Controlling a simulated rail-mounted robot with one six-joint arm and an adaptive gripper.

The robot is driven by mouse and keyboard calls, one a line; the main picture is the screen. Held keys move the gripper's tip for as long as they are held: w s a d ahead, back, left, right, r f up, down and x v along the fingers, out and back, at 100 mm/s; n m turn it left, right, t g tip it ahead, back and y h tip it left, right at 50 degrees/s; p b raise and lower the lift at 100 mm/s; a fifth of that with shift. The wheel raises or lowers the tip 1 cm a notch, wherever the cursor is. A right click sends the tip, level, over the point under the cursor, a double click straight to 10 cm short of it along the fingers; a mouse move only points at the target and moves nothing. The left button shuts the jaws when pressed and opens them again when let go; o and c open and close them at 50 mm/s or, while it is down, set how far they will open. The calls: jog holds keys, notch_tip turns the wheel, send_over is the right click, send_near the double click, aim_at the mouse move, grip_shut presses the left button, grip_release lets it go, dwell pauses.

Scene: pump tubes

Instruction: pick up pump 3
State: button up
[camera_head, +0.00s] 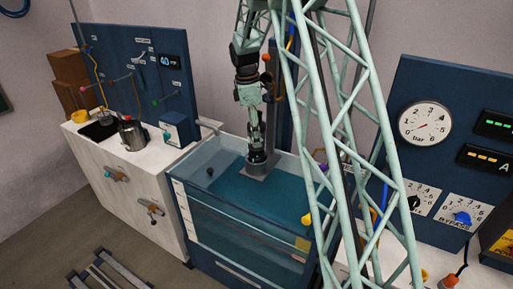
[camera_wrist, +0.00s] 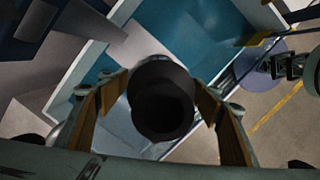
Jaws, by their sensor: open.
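A dark round tube (camera_wrist: 163,103), which appears to be a pump, stands between the fingers of my gripper (camera_wrist: 160,92) in the wrist view. No number is readable on it, so I cannot tell whether it is pump 3. The two fingers, with brown inner pads, are spread on either side of it. In the head view, my gripper (camera_head: 257,140) points down over the water tank (camera_head: 185,205), just above a dark round piece (camera_head: 258,158) at the tank's back edge. Its lower part is hidden.
A white counter (camera_head: 120,175) with a metal pot (camera_head: 132,133) stands left of the tank. A blue gauge panel (camera_head: 430,85) is at the right. A pale green lattice frame (camera_head: 345,110) crosses in front of the tank's right side. A small yellow part (camera_head: 307,219) is at the tank's right edge.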

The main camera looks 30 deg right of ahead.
jog(key=shift+s+d+f, duration=0.1)
jog(key=shift+f, duration=0.8)
jog(key=shift+c, duration=0.2)
jog(key=c, duration=1.6)
jog(key=shift+r, duration=0.1)
jog(key=shift+c, duration=0.4)
